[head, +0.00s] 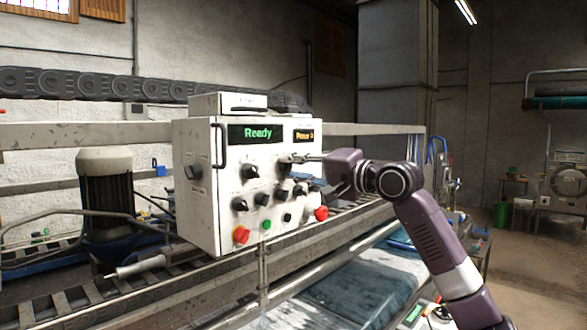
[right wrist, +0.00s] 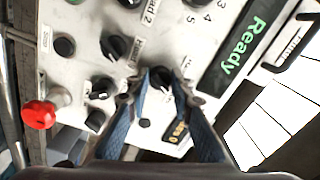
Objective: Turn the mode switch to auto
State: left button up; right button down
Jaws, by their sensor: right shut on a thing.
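The white control box (head: 199,225) stands in the middle of the head view, with a green "Ready" display (head: 257,133) and several black knobs. My right gripper (head: 291,159) reaches it from the right, below the small yellow-lettered display (head: 304,135). In the right wrist view, my right gripper (right wrist: 161,84) has its blue-padded fingers on both sides of a black knob (right wrist: 160,74) and is shut on it. The fingers cover part of the knob, and its pointer direction and label are not readable. My left gripper is not in view.
Other black knobs (right wrist: 115,46) sit close to the fingers. Red buttons (head: 241,235) (head: 321,213) and a green button (head: 267,225) are low on the panel. A grey motor (head: 105,190) stands left of the box. A roller conveyor runs below the box.

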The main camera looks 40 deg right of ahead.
jog(key=shift+m, duration=1)
jog(key=c, duration=1.7)
grip_release()
jog(key=s, duration=0.8)
jog(key=s+d, duration=0.1)
jog(key=s, duration=0.3)
